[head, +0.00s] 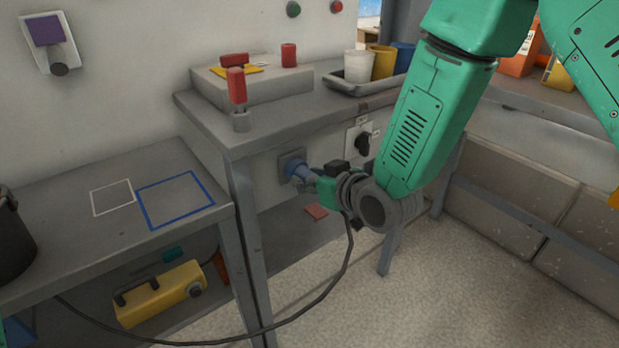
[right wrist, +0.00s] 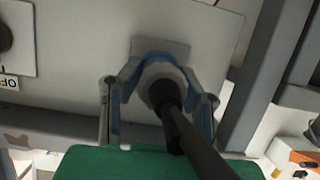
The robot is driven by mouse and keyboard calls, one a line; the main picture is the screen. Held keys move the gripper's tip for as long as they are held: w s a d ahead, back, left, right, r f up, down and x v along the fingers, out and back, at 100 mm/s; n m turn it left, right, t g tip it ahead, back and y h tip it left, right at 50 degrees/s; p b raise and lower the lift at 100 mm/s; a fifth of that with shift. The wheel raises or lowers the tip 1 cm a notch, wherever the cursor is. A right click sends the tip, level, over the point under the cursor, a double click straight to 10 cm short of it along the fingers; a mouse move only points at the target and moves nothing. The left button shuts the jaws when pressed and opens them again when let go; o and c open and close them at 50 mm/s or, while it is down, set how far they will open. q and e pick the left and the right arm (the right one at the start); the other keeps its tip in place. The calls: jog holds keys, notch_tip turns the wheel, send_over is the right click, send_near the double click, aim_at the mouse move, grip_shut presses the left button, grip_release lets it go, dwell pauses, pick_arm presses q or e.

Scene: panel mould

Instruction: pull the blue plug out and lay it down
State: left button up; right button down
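The blue plug (head: 301,172) sits in a grey socket plate (head: 284,160) on the panel below the bench top. My right gripper (head: 308,183) is at the plug, and its fingers are partly hidden in the head view. In the right wrist view the fingers (right wrist: 158,88) lie on both sides of the blue plug (right wrist: 157,58) and appear to touch it. A black cable (head: 346,262) hangs from the plug and loops down to the left. My left gripper is not in view.
A lower table at left bears a blue outlined square (head: 175,201) and a white one (head: 112,197), both empty. A dark pot (head: 12,240) stands at its left edge. A rotary switch (head: 362,142) is right of the socket. A table leg (head: 250,250) stands left of it.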

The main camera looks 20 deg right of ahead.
jog(key=shift+s, duration=0.1)
jog(key=shift+s+d+p, duration=0.1)
jog(key=shift+s+d, duration=0.2)
jog(key=shift+s, duration=0.5)
jog(key=shift+s+d+p, duration=0.1)
jog(key=shift+s+d, duration=0.2)
jog(key=shift+s, duration=0.5)
jog(key=shift+s+d+p, duration=0.1)
jog(key=shift+s+d, duration=0.2)
jog(key=shift+s, duration=0.5)
jog(key=shift+s+d, duration=0.25)
jog(key=shift+s, duration=0.4)
jog(key=shift+s+d, duration=0.2)
jog(key=shift+s, duration=0.4)
jog(key=shift+s+d, duration=0.25)
jog(key=shift+s, duration=0.4)
jog(key=shift+f, duration=0.1)
